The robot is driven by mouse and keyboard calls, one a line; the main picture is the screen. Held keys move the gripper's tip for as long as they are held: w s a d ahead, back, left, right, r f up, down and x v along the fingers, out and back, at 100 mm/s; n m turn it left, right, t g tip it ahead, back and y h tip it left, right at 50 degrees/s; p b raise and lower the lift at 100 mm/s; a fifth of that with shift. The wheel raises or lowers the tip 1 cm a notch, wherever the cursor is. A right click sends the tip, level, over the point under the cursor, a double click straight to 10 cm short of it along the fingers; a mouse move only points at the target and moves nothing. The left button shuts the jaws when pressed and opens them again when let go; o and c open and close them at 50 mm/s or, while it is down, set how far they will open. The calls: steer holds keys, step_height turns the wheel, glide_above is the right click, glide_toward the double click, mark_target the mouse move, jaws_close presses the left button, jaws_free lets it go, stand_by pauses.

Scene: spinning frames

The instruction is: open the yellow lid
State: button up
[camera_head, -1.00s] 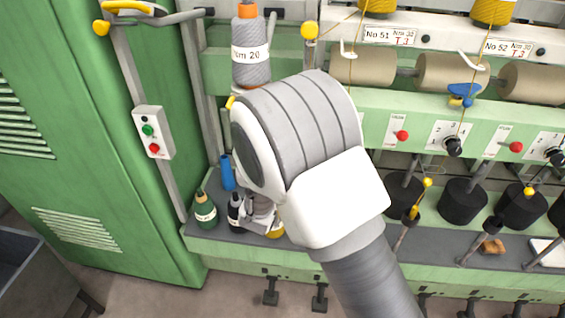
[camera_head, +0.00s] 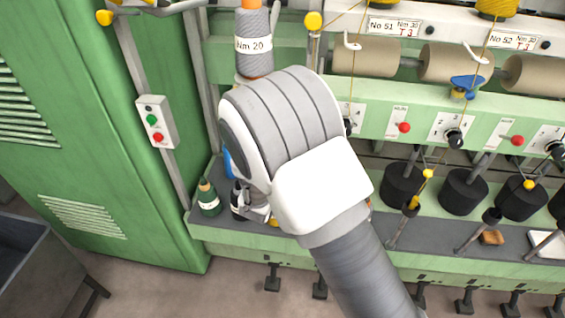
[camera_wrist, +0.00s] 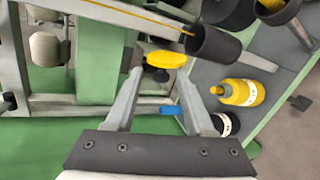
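The yellow lid (camera_wrist: 166,60) is a flat, round yellow disc in the wrist view, with a small dark part just below it. My gripper (camera_wrist: 160,76) is open, and its two grey fingers point toward the lid. The lid shows just beyond the fingertips, between and slightly above them in the picture. Nothing is held between the fingers, and I cannot tell whether they touch the lid. In the head view my arm hides the lid and most of the gripper.
In the wrist view a blue object (camera_wrist: 170,110) shows between the fingers. A yellow bottle (camera_wrist: 240,92) and a dark bottle (camera_wrist: 225,123) stand right. A dark tube end (camera_wrist: 213,45) is close by. A green bottle (camera_head: 208,198) stands on the ledge.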

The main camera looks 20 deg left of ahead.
steer(key=v, duration=1.7)
steer(key=shift+s, duration=0.25)
steer(key=shift+d, duration=0.1)
steer(key=w+d+r+m+g+y, duration=0.4)
steer(key=w+d+r+m+g, duration=0.15)
steer(key=d+r+m, duration=0.65)
steer(key=s+d+r+m+h, duration=0.1)
steer(key=s+d+m+h, duration=0.1)
steer(key=d, duration=0.5)
steer(key=s+d+r+m+g+h, duration=0.1)
steer(key=s+d+m+h, duration=0.1)
steer(key=s+d+m, duration=0.3)
steer(key=s+d+r+m+g+h+b, duration=0.1)
steer(key=s+d+m, duration=0.2)
steer(key=s+d, duration=0.4)
steer(key=d, duration=0.4)
steer(key=shift+d+r+h, duration=0.2)
steer(key=shift+r+h, duration=0.15)
steer(key=shift+h, duration=0.05)
